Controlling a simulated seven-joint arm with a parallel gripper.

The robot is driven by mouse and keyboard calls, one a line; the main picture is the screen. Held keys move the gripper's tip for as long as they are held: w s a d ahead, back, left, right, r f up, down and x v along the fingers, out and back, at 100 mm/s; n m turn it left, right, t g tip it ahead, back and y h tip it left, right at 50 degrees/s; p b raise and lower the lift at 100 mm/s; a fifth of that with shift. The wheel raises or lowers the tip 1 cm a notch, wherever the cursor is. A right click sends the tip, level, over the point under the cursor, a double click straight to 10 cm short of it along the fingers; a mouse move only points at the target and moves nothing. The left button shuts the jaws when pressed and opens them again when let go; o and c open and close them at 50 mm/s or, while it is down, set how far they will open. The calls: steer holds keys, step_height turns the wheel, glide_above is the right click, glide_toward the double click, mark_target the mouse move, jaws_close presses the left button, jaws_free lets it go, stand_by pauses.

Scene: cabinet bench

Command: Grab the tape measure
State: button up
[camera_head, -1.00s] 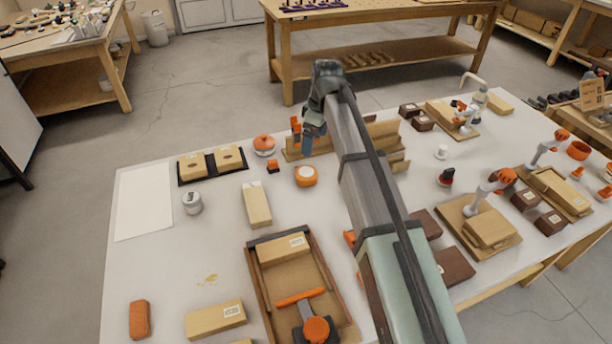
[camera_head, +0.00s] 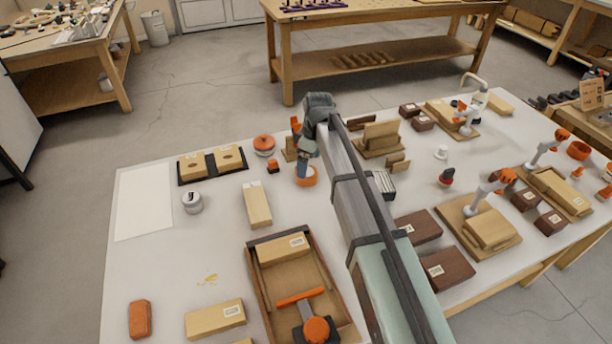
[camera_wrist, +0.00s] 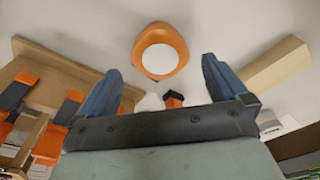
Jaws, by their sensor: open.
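The likely tape measure is a rounded orange body with a pale, round face. It shows in the wrist view (camera_wrist: 160,55), lying on the white bench top beyond my fingertips and roughly centred between them. In the head view the tape measure (camera_head: 307,180) is partly hidden by my gripper (camera_head: 303,168), which hangs over it. My gripper also shows in the wrist view (camera_wrist: 163,80), with its two blue-grey fingers apart and nothing between them. I cannot tell the exact height of the fingertips above it.
A small orange-and-black item (camera_head: 272,167) and a round orange item (camera_head: 264,142) lie to its left. A wooden block (camera_head: 257,205) lies nearer. A wooden stand (camera_head: 379,141) is at the right. A tray (camera_head: 262,320) is in front. Bare bench lies around the grey can (camera_head: 192,203).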

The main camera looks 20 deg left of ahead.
steer(key=shift+w+a+f, duration=0.1)
steer(key=shift+a+f, duration=0.15)
steer(key=shift+f, duration=0.95)
steer(key=shift+a+f, duration=0.2)
steer(key=shift+f, duration=0.95)
steer(key=c, duration=0.9)
